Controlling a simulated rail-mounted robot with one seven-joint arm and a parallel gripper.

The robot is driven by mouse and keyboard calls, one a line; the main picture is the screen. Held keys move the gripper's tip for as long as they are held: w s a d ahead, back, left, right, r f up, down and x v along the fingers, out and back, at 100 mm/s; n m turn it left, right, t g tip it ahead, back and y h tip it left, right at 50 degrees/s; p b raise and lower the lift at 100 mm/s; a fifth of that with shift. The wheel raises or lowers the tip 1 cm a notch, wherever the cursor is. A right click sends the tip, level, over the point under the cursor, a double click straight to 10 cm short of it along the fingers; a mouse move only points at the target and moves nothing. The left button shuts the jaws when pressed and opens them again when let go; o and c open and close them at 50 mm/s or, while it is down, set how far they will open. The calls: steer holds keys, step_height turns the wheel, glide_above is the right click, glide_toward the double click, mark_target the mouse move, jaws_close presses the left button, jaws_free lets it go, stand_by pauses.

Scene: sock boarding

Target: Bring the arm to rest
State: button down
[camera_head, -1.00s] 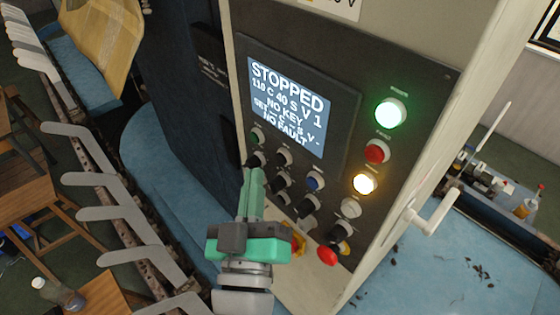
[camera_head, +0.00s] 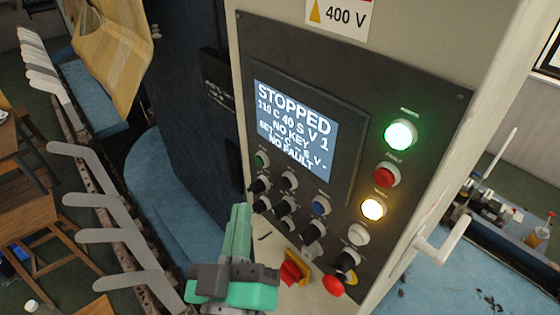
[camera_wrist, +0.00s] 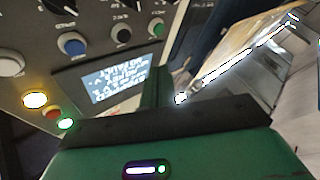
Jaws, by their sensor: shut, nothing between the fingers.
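My gripper (camera_head: 240,215) is green and grey and stands in front of the lower left part of the control panel (camera_head: 352,105). Its two fingers are together with nothing between them. The fingertips point up, just below the lower row of knobs, and look apart from the panel. In the wrist view the gripper (camera_wrist: 157,85) shows with its green fingers before the panel, and the screen (camera_wrist: 115,84) is beside them. In the head view the screen (camera_head: 295,125) reads STOPPED, NO KEY and NO FAULT. The green lamp (camera_head: 400,134) and the amber lamp (camera_head: 373,209) are lit.
A red and yellow rotary switch (camera_head: 293,270) and a red mushroom button (camera_head: 333,286) are right of my gripper. A white door handle (camera_head: 442,242) sticks out at the right. Several flat grey sock boards (camera_head: 100,200) stand in a row at the left.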

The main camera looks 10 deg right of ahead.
steer(key=s+r+m+t+y+p, duration=0.1)
steer(key=s+r+t+y+p, duration=0.1)
steer(key=r, duration=1.2)
steer(key=s+r+m+t+y+p, duration=0.2)
steer(key=r+p, duration=0.4)
steer(key=r, duration=0.9)
steer(key=shift+s+d+y, duration=0.45)
steer(key=shift+s+y, duration=0.15)
steer(key=shift+s, duration=0.55)
